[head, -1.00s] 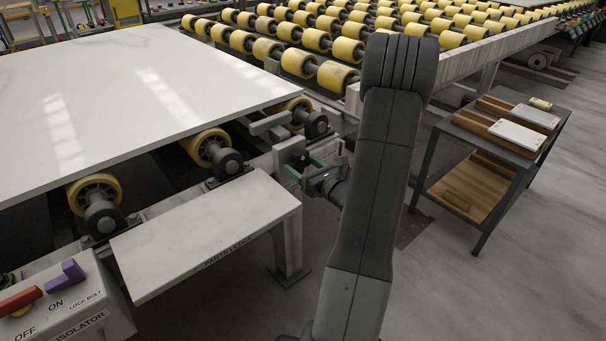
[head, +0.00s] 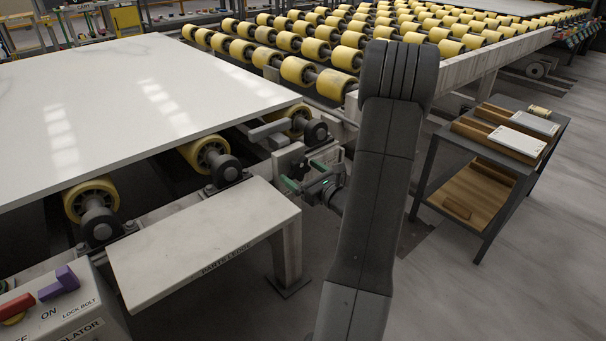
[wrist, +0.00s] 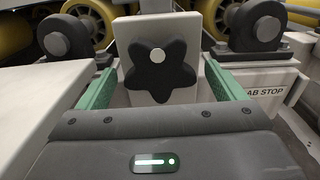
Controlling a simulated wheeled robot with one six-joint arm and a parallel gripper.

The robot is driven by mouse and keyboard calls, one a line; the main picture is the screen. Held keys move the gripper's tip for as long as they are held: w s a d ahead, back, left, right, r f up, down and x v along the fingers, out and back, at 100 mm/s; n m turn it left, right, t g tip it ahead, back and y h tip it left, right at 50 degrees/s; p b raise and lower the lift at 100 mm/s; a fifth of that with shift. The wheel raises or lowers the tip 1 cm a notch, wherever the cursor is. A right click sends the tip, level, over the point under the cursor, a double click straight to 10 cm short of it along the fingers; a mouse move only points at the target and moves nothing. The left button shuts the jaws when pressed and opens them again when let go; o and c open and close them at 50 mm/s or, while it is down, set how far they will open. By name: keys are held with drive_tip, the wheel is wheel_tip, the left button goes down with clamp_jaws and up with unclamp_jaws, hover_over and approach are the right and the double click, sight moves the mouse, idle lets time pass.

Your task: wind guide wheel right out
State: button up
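A black star-shaped hand knob (wrist: 160,71) with a pale round centre stands on the face of a grey block (wrist: 128,35) in the wrist view. The block also shows in the head view (head: 287,158), at the right end of the roller frame, but I cannot make out the knob clearly there. My gripper (head: 304,174) has green fingers and is in front of the block. In the wrist view my gripper (wrist: 164,84) is open, with one finger on each side of the knob and visible gaps between. No separate guide wheel can be told for sure.
A white slab (head: 130,85) lies on yellow rollers (head: 205,153) at left. A parts ledge (head: 200,240) stands just left of my gripper. An isolator box (head: 70,315) with red and purple levers is at bottom left. A cart (head: 480,150) stands right, with clear floor around.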

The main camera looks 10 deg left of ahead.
drive_tip(key=p+v, duration=0.1)
drive_tip(key=v, duration=1.2)
drive_tip(key=shift+s+d+p, duration=0.25)
drive_tip(key=shift+d+p, duration=0.05)
drive_tip(key=b+x, duration=0.1)
drive_tip(key=x, duration=1.2)
drive_tip(key=shift+w+a, duration=0.3)
drive_tip(key=shift+s+d, duration=0.1)
